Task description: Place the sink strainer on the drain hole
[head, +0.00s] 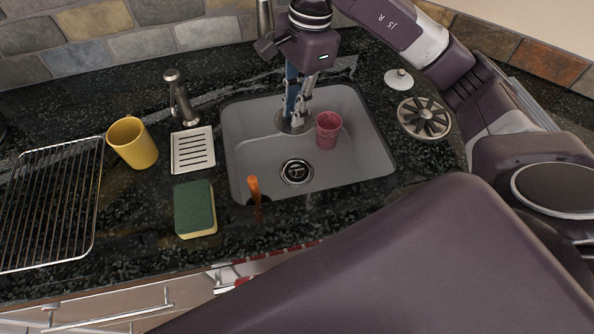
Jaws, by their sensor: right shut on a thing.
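My right gripper (303,108) reaches down into the far part of the grey sink (345,177). Its fingers are shut on a small round metallic piece, which looks like the sink strainer (284,124). The fingers partly hide it. The round dark drain hole (297,172) with a bright rim lies in the sink floor, nearer to me than the gripper. The strainer is apart from it, on its far side. My left gripper is not in view.
A red cup (328,130) stands in the sink right beside the gripper. An orange-handled item (254,188) is at the sink's near left edge. A sponge (195,209), white slotted dish (193,150), yellow mug (132,143) and wire rack (52,203) lie left. A fan-like metal disc (424,119) lies right.

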